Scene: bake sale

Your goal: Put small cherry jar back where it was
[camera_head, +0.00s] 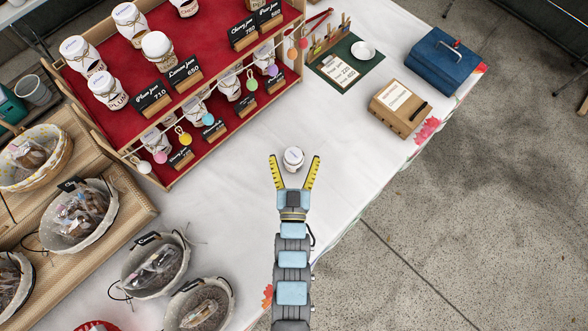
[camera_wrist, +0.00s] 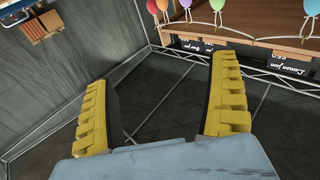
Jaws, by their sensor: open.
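A small white-lidded jar (camera_head: 293,157) stands on the white tablecloth, apart from the stand; I cannot read its label. My gripper (camera_head: 294,168) is open, with its two yellow fingertips to either side of the jar in the head view. I cannot tell whether they are level with it. In the wrist view the open gripper (camera_wrist: 162,75) shows no jar between its fingers. The red-lined jam stand (camera_head: 205,52) is up and to the left, with jars on its tiers. A "Cherry jam" sign (camera_head: 243,33) stands on its upper tier.
Colored balloon ornaments (camera_head: 182,137) hang along the stand's front. Baskets of baked goods (camera_head: 153,268) are at the lower left. A wooden box (camera_head: 398,108), a blue cash box (camera_head: 446,60) and a green mat (camera_head: 362,72) are at the upper right. Tablecloth around the jar is clear.

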